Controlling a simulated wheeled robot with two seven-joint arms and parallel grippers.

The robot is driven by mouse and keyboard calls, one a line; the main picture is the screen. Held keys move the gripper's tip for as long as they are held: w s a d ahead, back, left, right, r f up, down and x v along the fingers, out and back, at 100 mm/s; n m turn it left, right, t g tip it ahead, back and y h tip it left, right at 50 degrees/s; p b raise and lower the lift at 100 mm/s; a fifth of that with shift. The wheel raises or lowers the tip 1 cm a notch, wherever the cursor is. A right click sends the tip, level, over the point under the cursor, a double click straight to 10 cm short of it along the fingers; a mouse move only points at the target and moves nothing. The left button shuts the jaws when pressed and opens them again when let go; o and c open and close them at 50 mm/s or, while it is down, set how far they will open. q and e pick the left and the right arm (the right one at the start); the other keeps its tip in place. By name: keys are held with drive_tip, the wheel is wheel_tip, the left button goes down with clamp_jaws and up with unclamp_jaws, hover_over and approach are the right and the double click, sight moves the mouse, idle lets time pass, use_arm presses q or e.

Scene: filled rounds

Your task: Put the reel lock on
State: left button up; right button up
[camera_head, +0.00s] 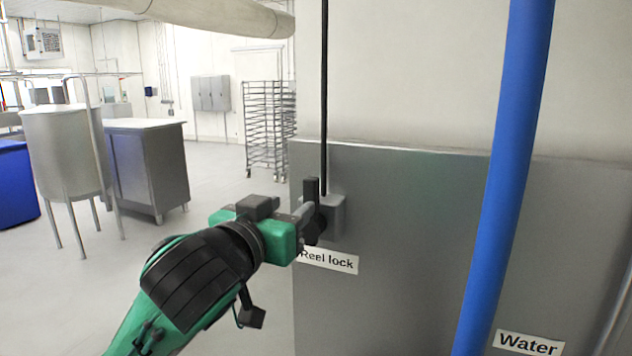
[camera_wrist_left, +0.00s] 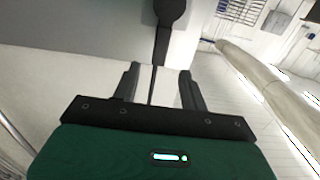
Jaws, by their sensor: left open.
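The reel lock's grey box (camera_head: 335,214) is on the grey metal panel, above a white "Reel lock" label (camera_head: 329,260). My left gripper (camera_head: 311,212) is right at the box, its dark fingers partly covering it. In the wrist view my left gripper (camera_wrist_left: 160,82) is open, with a finger on each side. A dark lever-like part with a rounded end (camera_wrist_left: 171,12) shows beyond the fingertips, its narrow stem running toward the gap between them. I cannot tell whether the fingers touch it. My right gripper is in neither view.
A thin black vertical line (camera_head: 324,90) runs down to the box. A thick blue pipe (camera_head: 505,170) stands in front of the panel (camera_head: 420,230) on the right, near a "Water" label (camera_head: 529,343). A steel vat (camera_head: 65,145), a cabinet and a rack stand far left, with open floor.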

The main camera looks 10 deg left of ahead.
sight(308, 192)
use_arm(q)
drive_tip(key=w+p, duration=0.1)
drive_tip(key=w, duration=0.2)
drive_tip(key=w+d+p, duration=0.1)
drive_tip(key=w+p, duration=0.1)
drive_tip(key=w, duration=0.1)
drive_tip(key=w+d+p, duration=0.1)
drive_tip(key=w, duration=0.3)
drive_tip(key=shift+r, duration=0.1)
drive_tip(key=shift+w+p, duration=0.3)
drive_tip(key=shift+w, duration=0.25)
clamp_jaws()
